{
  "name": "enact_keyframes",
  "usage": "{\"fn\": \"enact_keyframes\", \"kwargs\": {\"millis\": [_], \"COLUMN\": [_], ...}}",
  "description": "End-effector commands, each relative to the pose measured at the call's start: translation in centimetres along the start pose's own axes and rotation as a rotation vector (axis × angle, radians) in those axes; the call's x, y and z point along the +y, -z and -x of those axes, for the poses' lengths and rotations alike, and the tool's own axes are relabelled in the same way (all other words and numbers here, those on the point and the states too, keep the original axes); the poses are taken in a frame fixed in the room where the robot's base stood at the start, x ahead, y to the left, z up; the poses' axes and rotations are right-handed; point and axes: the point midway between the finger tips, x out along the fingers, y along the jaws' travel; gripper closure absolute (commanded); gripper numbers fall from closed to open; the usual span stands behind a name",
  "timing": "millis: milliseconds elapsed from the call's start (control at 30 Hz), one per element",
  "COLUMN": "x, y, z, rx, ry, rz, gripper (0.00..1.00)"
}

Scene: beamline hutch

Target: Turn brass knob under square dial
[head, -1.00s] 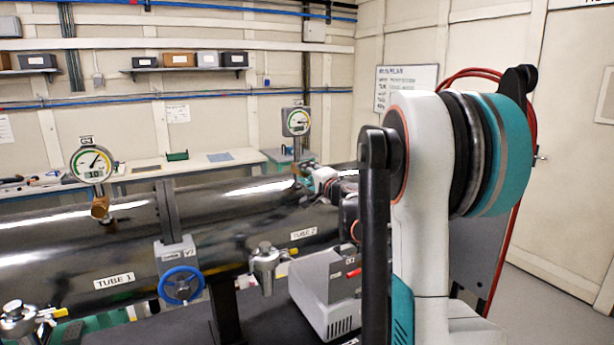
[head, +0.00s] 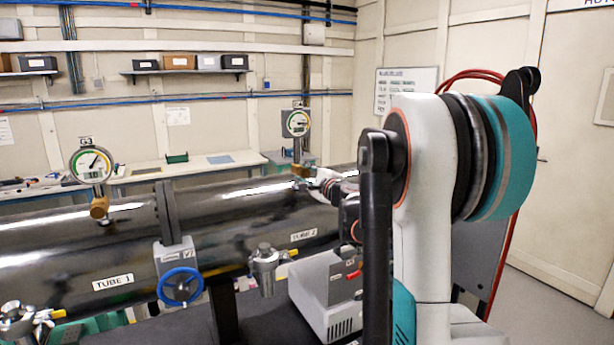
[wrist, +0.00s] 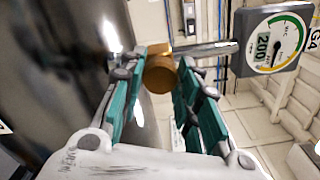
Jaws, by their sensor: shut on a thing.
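The square dial (head: 298,122), labelled G4 in the wrist view (wrist: 270,42), stands on a thin stem above the right part of the dark tube (head: 240,211). The brass knob (wrist: 160,74) sits at the base of that stem. My gripper (wrist: 161,80) is shut on the brass knob, with one teal finger on each side of it. In the head view my gripper (head: 309,182) is small and partly hidden by my own arm, at the stem's foot. The square dial reads about 200 in the wrist view; its needle is hard to read.
A round dial (head: 91,163) labelled G3 with its own brass knob (head: 99,208) stands on the tube at left. A blue handwheel valve (head: 180,287) and a grey box (head: 325,295) are in front of the tube. A bench (head: 190,172) runs behind.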

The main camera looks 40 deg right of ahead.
Motion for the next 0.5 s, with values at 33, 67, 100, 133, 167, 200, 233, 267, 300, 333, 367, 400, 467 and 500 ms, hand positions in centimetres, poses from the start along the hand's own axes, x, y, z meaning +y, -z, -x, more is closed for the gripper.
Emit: {"fn": "enact_keyframes", "kwargs": {"millis": [33, 67, 100, 133, 167, 200, 233, 267, 300, 333, 367, 400, 467, 500], "x": [0.11, 0.1, 0.1, 0.1, 0.1, 0.1, 0.1, 0.1, 0.1, 0.1, 0.1, 0.1, 0.1, 0.1], "y": [-0.06, -0.06, -0.06, -0.06, -0.06, -0.06, -0.06, -0.06, -0.06, -0.06, -0.06, -0.07, -0.07, -0.07], "z": [0.03, 0.03, 0.03, 0.03, 0.03, 0.03, 0.03, 0.03, 0.03, 0.03, 0.02, 0.02, 0.02, 0.02], "rx": [-0.001, -0.001, -0.001, -0.001, -0.001, -0.001, -0.001, -0.001, -0.002, -0.002, -0.002, -0.002, -0.002, -0.002], "ry": [-0.001, -0.001, -0.001, -0.001, -0.001, -0.001, -0.001, -0.001, -0.001, -0.001, -0.001, -0.001, -0.001, -0.001], "rz": [-0.002, -0.003, -0.004, -0.005, -0.005, -0.005, -0.004, -0.004, -0.004, -0.004, -0.004, -0.004, -0.004, -0.004], "gripper": [0.94, 0.94, 0.94, 0.94, 0.94, 0.94, 0.94, 0.94, 0.94, 0.94, 0.94, 0.68, 0.54, 0.5]}}
